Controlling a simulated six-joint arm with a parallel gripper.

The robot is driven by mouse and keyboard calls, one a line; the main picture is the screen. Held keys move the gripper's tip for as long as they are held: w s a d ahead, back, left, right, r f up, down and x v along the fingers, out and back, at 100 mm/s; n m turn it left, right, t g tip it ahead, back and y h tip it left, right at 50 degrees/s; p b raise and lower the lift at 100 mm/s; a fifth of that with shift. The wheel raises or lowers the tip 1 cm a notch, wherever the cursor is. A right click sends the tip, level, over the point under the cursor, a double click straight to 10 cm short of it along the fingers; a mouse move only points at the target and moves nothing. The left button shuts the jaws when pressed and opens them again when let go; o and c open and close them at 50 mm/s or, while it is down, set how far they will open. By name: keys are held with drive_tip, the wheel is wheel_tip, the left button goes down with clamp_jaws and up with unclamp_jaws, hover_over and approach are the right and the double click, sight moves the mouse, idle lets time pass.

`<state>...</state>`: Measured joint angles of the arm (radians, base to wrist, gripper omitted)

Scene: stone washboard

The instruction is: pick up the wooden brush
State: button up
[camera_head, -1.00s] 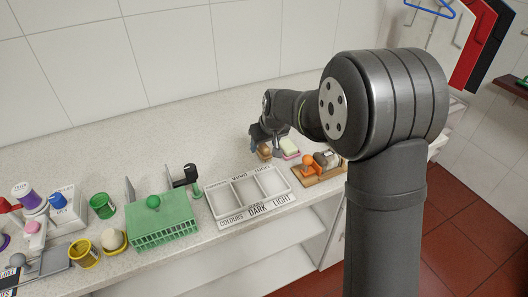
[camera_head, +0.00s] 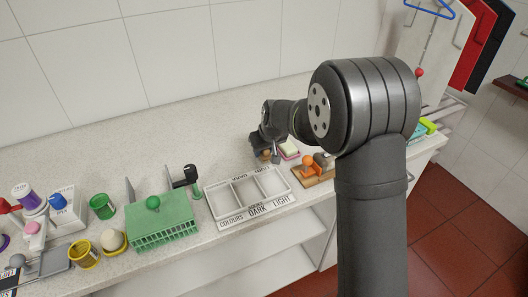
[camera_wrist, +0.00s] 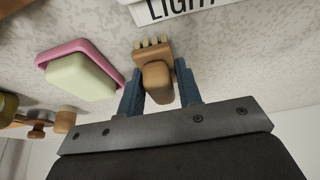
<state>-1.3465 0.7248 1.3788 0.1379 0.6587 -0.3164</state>
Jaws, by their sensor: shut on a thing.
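The wooden brush (camera_wrist: 157,80) shows in the wrist view as a brown block with a row of pale bristle tufts along its far end. My gripper (camera_wrist: 160,88) has its two blue fingers on either side of the brush and is shut on it. In the head view my gripper (camera_head: 264,153) is over the worktop just behind the sorting tray, and the brush (camera_head: 267,154) is mostly hidden by it. I cannot tell whether the brush touches the worktop.
A pale soap in a pink dish (camera_wrist: 82,75) lies close to the left in the wrist view. The white three-part tray (camera_head: 224,217) is in front. A wooden board (camera_head: 318,180) with an orange-knobbed item stands to the right. A green rack (camera_head: 165,220) stands left.

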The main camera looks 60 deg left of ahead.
drive_tip(key=shift+r, duration=0.55)
drive_tip(key=r, duration=0.3)
drive_tip(key=shift+w+d+r, duration=0.3)
drive_tip(key=shift+w+r, duration=0.05)
drive_tip(key=shift+w, duration=0.05)
drive_tip(key=w+d+r, duration=0.6)
drive_tip(key=w+d, duration=0.1)
drive_tip(key=shift+w+d, duration=0.25)
drive_tip(key=shift+w, duration=0.05)
drive_tip(key=shift+r, duration=0.1)
